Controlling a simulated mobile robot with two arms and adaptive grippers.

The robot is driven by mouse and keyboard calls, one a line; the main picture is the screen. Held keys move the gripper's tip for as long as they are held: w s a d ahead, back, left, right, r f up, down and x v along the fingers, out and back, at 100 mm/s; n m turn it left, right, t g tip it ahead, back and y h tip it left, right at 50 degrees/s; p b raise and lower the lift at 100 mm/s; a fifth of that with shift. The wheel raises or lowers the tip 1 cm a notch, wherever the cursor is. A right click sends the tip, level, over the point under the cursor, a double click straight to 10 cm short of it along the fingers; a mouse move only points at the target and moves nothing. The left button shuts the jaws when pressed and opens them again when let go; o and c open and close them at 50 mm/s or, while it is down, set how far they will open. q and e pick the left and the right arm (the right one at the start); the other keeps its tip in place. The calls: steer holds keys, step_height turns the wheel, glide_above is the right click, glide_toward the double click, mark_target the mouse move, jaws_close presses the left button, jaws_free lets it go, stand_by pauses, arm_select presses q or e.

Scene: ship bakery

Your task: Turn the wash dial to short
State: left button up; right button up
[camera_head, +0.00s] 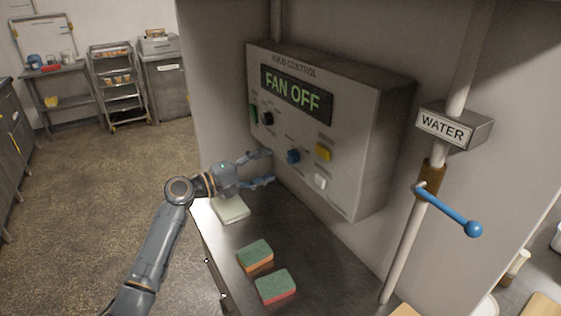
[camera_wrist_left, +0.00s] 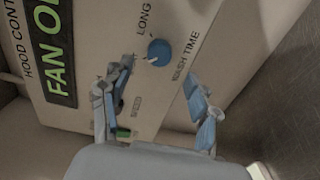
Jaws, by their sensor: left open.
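The wash dial (camera_head: 293,156) is a round blue knob low on the grey hood control panel (camera_head: 352,165). In the left wrist view the blue dial (camera_wrist_left: 158,52) sits beside the labels "WASH TIME" and "LONG", with a small white mark at its edge. Another small label is too faint to read. My left gripper (camera_head: 268,168) is open and empty, its fingers pointing at the panel, left of the dial and apart from it. In the left wrist view my left gripper (camera_wrist_left: 161,88) has its fingers spread, with the dial beyond them. My right gripper is not in view.
The panel display (camera_head: 297,94) reads "FAN OFF". A black knob (camera_head: 267,118), yellow button (camera_head: 323,153) and white button (camera_head: 320,181) surround the dial. Two sponges (camera_head: 255,254) (camera_head: 275,286) lie on the counter below. A blue-handled water lever (camera_head: 448,210) stands right.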

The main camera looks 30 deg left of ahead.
arm_select(q)
steer(key=v, duration=0.5)
steer(key=shift+s+a, duration=0.1)
steer(key=shift+s, duration=0.1)
stand_by(0.3)
